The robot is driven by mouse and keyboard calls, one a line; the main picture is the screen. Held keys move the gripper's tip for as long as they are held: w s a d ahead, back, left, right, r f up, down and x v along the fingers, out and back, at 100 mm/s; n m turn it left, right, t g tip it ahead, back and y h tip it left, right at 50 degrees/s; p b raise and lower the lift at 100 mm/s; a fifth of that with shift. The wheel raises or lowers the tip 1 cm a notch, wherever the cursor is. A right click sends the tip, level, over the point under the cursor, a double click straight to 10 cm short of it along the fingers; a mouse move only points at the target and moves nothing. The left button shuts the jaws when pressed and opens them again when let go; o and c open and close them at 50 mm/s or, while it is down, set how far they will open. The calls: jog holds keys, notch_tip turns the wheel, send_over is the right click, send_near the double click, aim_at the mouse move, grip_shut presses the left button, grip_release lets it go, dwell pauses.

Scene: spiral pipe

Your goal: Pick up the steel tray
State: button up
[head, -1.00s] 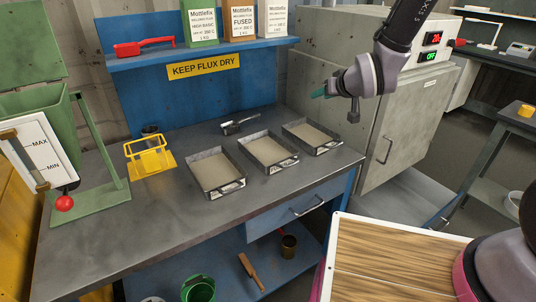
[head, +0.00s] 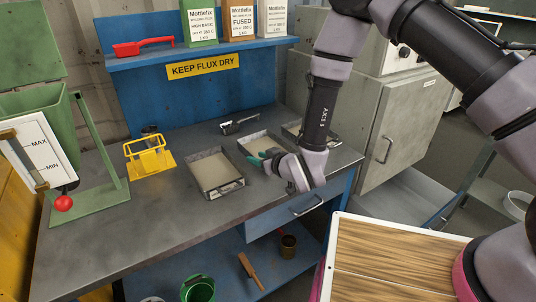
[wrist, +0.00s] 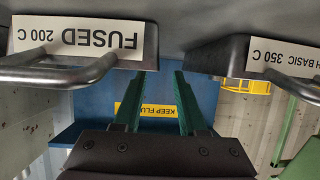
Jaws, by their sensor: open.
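Three shallow grey steel trays of pale powder stand in a row on the bench: left tray (head: 216,174), middle tray (head: 254,143), right tray (head: 296,132). My gripper (head: 266,156) is in front of the middle tray and partly hides it; my arm partly covers the right tray. In the upside-down wrist view, the middle tray (wrist: 82,36) reads "FUSED 200 C" and the left tray (wrist: 280,58) "...H BASIC 350 C"; each has a bar handle. There my gripper (wrist: 162,74) is open and empty, its green fingertips by the gap between them. Contact cannot be told.
A dark-handled scoop (head: 240,124) lies behind the trays. A yellow stand (head: 150,157) and a green frame with a red ball (head: 63,203) stand to the left. The blue shelf (head: 200,55) carries flux boxes. The bench's front left is clear.

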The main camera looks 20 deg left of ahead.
aim_at(251, 154)
jog(key=shift+w+x, duration=0.25)
jog(key=shift+x, duration=2.5)
jog(key=shift+d+r, duration=0.1)
jog(key=shift+d, duration=0.05)
grip_shut()
